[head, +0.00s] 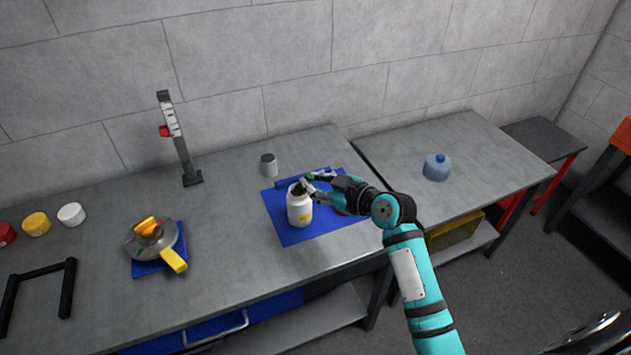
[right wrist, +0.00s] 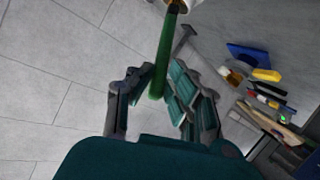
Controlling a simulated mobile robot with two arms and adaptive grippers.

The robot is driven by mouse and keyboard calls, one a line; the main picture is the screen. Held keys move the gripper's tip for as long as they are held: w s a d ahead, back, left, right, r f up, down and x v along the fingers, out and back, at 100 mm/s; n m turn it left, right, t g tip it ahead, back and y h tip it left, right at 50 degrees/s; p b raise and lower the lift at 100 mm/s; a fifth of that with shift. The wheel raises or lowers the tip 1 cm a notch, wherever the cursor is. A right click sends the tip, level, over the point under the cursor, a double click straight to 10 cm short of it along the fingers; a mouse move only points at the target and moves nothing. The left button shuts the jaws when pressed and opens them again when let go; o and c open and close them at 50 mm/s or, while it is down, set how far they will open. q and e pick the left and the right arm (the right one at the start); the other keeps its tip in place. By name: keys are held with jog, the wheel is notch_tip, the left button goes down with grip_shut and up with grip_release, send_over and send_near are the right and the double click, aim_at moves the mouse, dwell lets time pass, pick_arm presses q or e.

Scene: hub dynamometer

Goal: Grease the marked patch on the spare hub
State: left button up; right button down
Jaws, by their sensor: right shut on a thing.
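A white jar with a yellow label (head: 299,210) stands upright on a blue mat (head: 290,235). My right gripper (head: 309,184) is at the jar's mouth, shut on a green-handled brush (right wrist: 164,55). In the right wrist view the brush handle runs up from between the fingers (right wrist: 158,88) to a dark tip beside a pale rim at the top edge. How deep the tip sits in the jar is hidden. A round grey metal piece (head: 137,243), probably the hub, lies at the left on a smaller blue mat, with orange and yellow parts on it. I cannot make out a marked patch. My left gripper is not in view.
A dark upright stand (head: 182,145) with a scale and red slider rises behind. A grey cup (head: 268,165) stands behind the blue mat. A blue-grey bottle (head: 437,168) stands on the right bench. White, yellow and red caps and a black frame (head: 67,290) are far left.

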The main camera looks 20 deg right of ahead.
notch_tip(320, 180, up, 7)
jog(key=p, duration=0.5)
jog(key=shift+f, duration=0.1)
dwell(0.6)
